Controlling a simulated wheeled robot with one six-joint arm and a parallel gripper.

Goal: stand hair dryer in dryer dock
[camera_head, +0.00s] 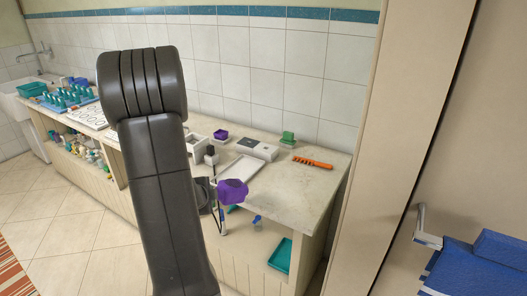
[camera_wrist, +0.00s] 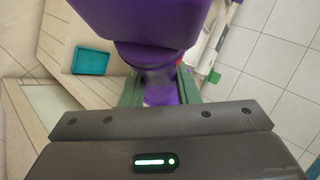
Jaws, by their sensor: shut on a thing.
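The purple hair dryer (camera_head: 232,192) is in front of the counter's front edge in the head view. In the wrist view the dryer (camera_wrist: 135,22) fills the top middle. My gripper (camera_wrist: 160,82) is shut on its narrower part, with a green finger on each side. In the head view my arm hides most of the gripper. I cannot tell for sure which thing is the dryer dock; a white open-topped holder (camera_head: 196,143) stands on the counter just right of my arm.
The counter (camera_head: 290,190) has clear room at its right front. On it are a white tray (camera_head: 240,168), a grey-white box (camera_head: 256,150), an orange comb (camera_head: 312,163), a green item (camera_head: 287,138) and a small purple item (camera_head: 221,135). A teal tray (camera_head: 281,256) lies below.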

